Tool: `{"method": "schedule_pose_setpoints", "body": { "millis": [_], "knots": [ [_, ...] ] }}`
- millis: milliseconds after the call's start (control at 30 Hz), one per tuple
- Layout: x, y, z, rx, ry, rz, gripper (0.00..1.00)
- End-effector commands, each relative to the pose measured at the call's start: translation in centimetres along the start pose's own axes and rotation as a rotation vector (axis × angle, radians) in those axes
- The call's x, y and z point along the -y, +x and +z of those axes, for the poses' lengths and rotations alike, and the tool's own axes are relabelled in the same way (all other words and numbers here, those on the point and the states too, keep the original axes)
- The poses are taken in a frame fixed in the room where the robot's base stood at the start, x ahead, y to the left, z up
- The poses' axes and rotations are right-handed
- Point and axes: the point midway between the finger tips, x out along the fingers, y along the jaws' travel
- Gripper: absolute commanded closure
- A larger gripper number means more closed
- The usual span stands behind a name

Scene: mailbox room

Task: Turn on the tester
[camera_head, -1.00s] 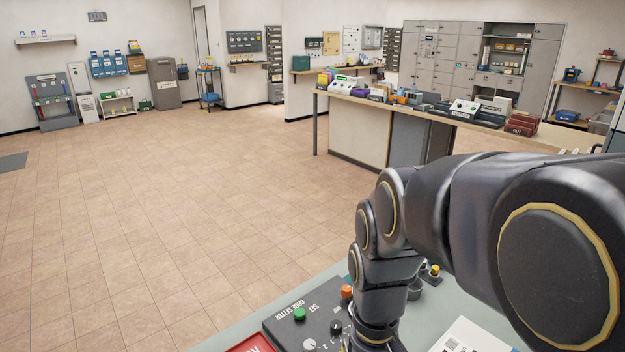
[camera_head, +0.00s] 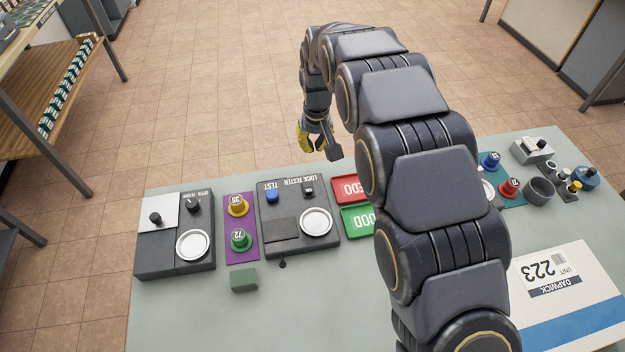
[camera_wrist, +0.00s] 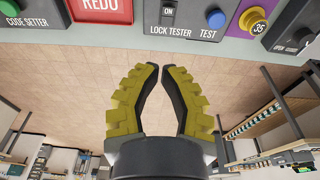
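The lock tester (camera_head: 283,230) is a dark box on the workbench, with a blue TEST button (camera_head: 272,196), a small black switch (camera_head: 308,188) and a round white dial. In the wrist view the TEST button (camera_wrist: 215,18) shows at the top, left of a purple plate, and the switch (camera_wrist: 168,12) carries the word ON. My gripper (camera_head: 320,155), with yellow-and-black fingers, hangs beyond the bench's far edge, past the switch side of the tester, touching nothing. In the wrist view its fingertips (camera_wrist: 161,66) are slightly apart with floor visible between them; it is empty.
Red REDO (camera_head: 350,188) and green trays (camera_head: 357,219) sit right of the tester, partly behind my arm. A purple plate (camera_head: 238,252) with two knobs and another dark box (camera_head: 175,262) stand left. A green block (camera_head: 244,279) lies in front. Floor beyond the bench is clear.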

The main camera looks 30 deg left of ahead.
Motion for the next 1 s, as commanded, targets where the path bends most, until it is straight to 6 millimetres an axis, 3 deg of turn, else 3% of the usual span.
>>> {"method": "schedule_pose_setpoints", "body": {
  "millis": [567, 1000],
  "knots": [
    [0.6, 1.3, -0.4, -0.003, -0.011, -0.004, 1.00],
    [0.7, 10.0, -0.4, -0.002, -0.011, -0.004, 1.00]
  ]
}}
